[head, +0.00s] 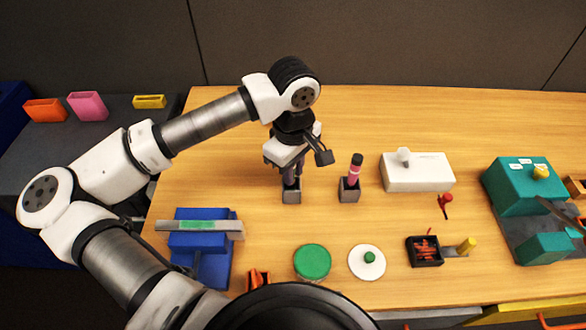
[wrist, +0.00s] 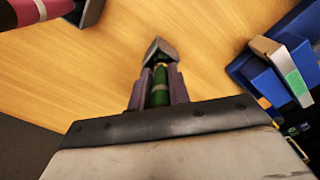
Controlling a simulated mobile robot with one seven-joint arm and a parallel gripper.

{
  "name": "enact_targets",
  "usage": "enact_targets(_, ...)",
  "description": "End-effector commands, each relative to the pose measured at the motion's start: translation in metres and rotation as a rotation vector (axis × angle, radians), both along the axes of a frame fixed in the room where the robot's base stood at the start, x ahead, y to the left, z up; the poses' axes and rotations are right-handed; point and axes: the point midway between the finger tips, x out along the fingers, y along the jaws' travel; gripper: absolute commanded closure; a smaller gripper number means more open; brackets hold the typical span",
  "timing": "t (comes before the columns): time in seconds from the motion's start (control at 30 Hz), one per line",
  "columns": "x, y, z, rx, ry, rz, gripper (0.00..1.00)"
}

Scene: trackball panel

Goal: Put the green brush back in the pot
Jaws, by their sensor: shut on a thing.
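In the head view my fingers hide most of the brush.
A white block (head: 418,172) is further right. A blue stand (head: 203,258) is front left. A green disc (head: 312,262) and white disc (head: 366,263) lie in front.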

Motion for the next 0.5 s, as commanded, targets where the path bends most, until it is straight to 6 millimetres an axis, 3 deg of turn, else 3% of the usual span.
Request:
enact_targets(0.13, -0.0004, -0.0004, -0.0108, -0.001, 0.000, -0.001, 1.00)
enact_targets(0.5, -0.0001, -0.0002, -0.0149, 0.000, -0.001, -0.001, 1.00)
